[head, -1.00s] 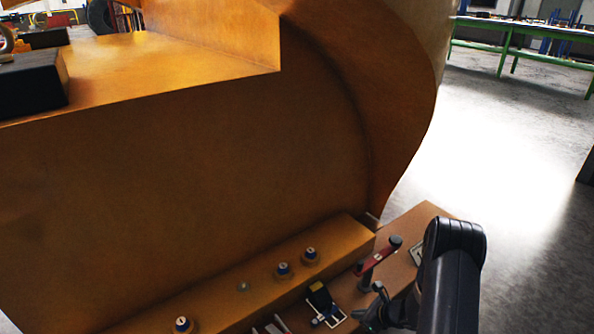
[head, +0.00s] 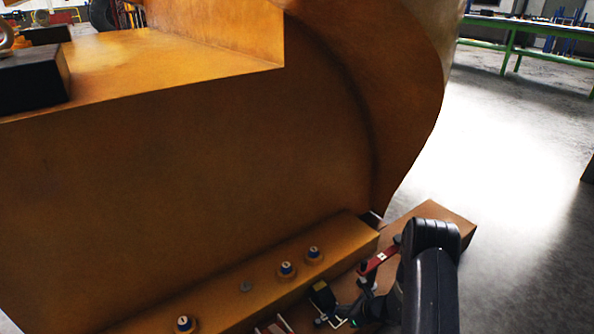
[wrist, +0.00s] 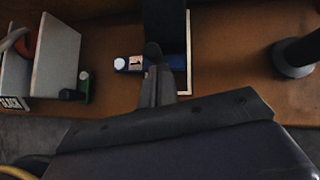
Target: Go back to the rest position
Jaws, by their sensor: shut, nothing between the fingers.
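My black arm (head: 430,275) reaches in from the lower right of the head view. My gripper (head: 350,316) is low over the brown ledge in front of the big orange-brown casting (head: 200,150), partly hidden by the arm. In the wrist view my gripper (wrist: 153,58) shows as narrow dark fingers held together, with nothing between them. It is above a dark item with a pale frame edge (wrist: 188,75); whether they touch I cannot tell. A blue piece with a white cap (wrist: 121,64) lies just left of the fingers.
A red-handled tool (head: 379,262) stands close by the arm. A grey block (wrist: 55,58) is left in the wrist view, a black round post (wrist: 296,58) right. Open floor (head: 510,150) lies to the right.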

